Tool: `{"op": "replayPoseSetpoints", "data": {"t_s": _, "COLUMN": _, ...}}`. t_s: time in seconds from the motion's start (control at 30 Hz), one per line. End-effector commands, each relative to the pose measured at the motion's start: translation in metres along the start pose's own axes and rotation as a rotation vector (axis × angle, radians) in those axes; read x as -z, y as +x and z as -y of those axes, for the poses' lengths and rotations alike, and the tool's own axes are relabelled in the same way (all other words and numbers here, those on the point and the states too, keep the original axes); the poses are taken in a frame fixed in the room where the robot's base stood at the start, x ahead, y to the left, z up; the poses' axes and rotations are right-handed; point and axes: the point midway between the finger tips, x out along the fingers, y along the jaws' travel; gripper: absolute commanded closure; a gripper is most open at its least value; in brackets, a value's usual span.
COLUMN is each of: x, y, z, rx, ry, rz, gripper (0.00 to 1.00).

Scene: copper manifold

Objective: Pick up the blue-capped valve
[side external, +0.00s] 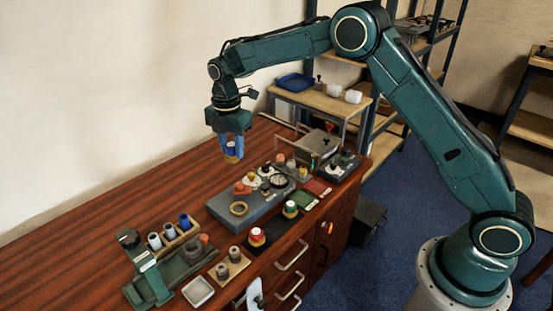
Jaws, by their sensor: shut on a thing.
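My gripper (231,145) points down over the back part of the wooden bench, behind the grey block. It is shut on the blue-capped valve (232,157), which shows as a small blue piece with a brass-coloured lower end between the fingers. The fingers hide much of the valve. It appears to be held above the bench top, but the exact gap is hard to tell from this one view.
The grey block (230,208) holds a brass ring, gauge and coloured knobs. A rack with white and blue-topped cylinders (172,236), a green fixture (150,285) and a white tray (198,292) stand front left. A metal box (318,146) stands right. The bench's left side (90,220) is clear.

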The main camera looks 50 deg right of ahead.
Motion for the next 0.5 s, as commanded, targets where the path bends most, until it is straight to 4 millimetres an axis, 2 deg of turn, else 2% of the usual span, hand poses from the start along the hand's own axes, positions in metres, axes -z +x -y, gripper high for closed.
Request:
{"op": "replayPoseSetpoints", "data": {"t_s": 0.2, "x": 0.0, "y": -0.0109, "z": 0.0, "rx": 0.0, "ry": 0.0, "rz": 0.0, "gripper": 0.94}}
{"op": "replayPoseSetpoints", "data": {"t_s": 0.5, "x": 0.0, "y": -0.0115, "z": 0.0, "rx": 0.0, "ry": 0.0, "rz": 0.0, "gripper": 0.94}}
